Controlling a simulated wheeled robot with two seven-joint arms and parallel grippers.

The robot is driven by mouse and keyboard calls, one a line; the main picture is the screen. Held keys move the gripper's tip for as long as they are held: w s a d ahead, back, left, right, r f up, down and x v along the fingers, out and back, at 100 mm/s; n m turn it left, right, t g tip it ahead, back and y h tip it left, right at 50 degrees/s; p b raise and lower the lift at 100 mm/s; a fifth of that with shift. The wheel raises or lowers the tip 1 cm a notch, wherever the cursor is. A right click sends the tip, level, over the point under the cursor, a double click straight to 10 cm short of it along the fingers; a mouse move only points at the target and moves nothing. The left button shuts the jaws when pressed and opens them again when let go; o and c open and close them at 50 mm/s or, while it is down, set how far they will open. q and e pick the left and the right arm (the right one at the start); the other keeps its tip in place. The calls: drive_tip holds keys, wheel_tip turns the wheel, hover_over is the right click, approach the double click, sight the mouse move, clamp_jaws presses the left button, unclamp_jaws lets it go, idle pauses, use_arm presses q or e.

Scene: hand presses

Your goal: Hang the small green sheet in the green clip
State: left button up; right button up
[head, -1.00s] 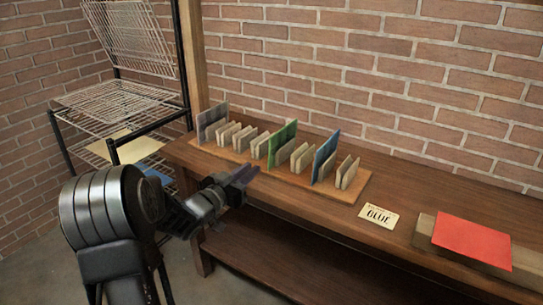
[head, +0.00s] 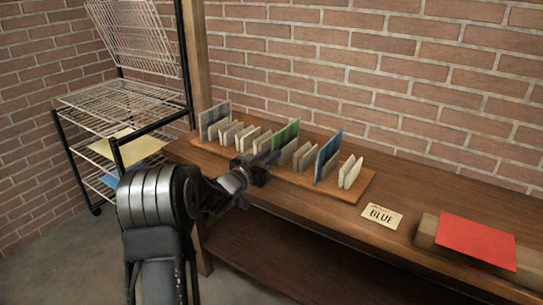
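A green upright panel (head: 287,133) stands on the wooden board on the bench, between pale slats. I cannot tell whether it is the small green sheet or part of the green clip, and no other green thing shows. My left gripper (head: 268,159) is at the front edge of the board, just in front of and to the left of the green panel. Its fingers are small and dark against the slats, so their opening and any contact are unclear. My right gripper is out of view.
The wooden board (head: 327,190) also holds a grey panel (head: 214,121), a blue panel (head: 328,155) and several pale slats. A wire rack (head: 120,100) stands left.

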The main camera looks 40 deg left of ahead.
use_arm(q)
clamp_jaws()
idle(0.7)
wheel_tip(320, 180, up, 8)
drive_tip(key=p, duration=0.5)
drive_tip(key=shift+f, duration=0.25)
drive_tip(key=s, duration=0.7)
idle(0.3)
